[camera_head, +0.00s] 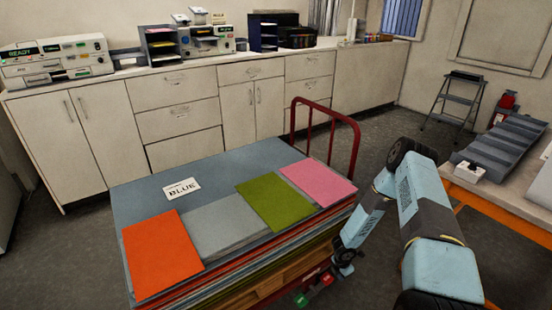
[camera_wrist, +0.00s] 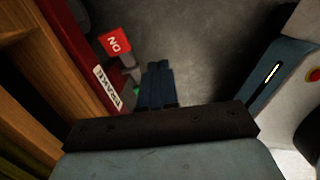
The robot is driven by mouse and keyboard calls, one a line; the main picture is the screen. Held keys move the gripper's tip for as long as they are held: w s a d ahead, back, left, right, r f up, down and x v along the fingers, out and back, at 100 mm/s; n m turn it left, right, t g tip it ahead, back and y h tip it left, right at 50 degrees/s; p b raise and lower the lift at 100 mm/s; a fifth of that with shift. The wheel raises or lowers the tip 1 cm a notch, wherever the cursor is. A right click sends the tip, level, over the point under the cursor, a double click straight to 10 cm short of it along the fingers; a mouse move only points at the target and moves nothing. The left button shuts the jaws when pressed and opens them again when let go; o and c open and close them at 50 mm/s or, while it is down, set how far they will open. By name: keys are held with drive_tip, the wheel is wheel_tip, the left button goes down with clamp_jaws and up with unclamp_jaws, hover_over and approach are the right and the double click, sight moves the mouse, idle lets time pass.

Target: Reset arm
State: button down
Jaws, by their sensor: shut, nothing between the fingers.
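My arm is folded, with its elbow raised at the right of the head view and its forearm sloping down beside the cart's right edge. My gripper (camera_head: 344,262) hangs low next to the cart's front right corner. In the wrist view its two dark fingers (camera_wrist: 158,75) lie together, with nothing between them, over the grey floor. No object is held. I cannot tell how far the fingertips are from the cart's brake pedals.
A cart with a red handle (camera_head: 356,150) carries stacked sheets: orange (camera_head: 162,255), grey (camera_head: 228,222), green (camera_head: 274,200) and pink (camera_head: 318,184), and a "BLUE" card (camera_head: 181,189). A red pedal (camera_wrist: 115,42) is close left of my fingers. A bench (camera_head: 510,215) stands right. Cabinets (camera_head: 100,130) line the back.

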drive_tip(key=w+d+r+m+t+h, duration=0.1)
drive_tip(key=w+d+r+m, duration=0.2)
drive_tip(key=r, duration=1)
drive_tip(key=w+d+r+m+h, duration=0.2)
drive_tip(key=w+d+r, duration=0.3)
drive_tip(key=r, duration=0.7)
wheel_tip(320, 180, up, 27)
drive_tip(key=s+m+h, duration=0.2)
drive_tip(key=s+m, duration=0.1)
drive_tip(key=m, duration=0.3)
drive_tip(key=s+a+r+m+t+y, duration=0.1)
drive_tip(key=s+a+r+m, duration=0.25)
drive_tip(key=s+r, duration=0.5)
drive_tip(key=s+a+r+m+y, duration=0.15)
drive_tip(key=s+r+m, duration=0.35)
drive_tip(key=r, duration=0.6)
drive_tip(key=s+a+r+m+t+y, duration=0.1)
drive_tip(key=s+a+r+m+y, duration=0.1)
drive_tip(key=s, duration=0.8)
drive_tip(key=s+a+r+m+t+y, duration=0.1)
drive_tip(key=s+a+r, duration=0.4)
drive_tip(key=s, duration=0.5)
drive_tip(key=shift+a+r+m+t+y, duration=0.35)
drive_tip(key=shift+a+t+y, duration=0.15)
drive_tip(key=shift+a, duration=0.2)
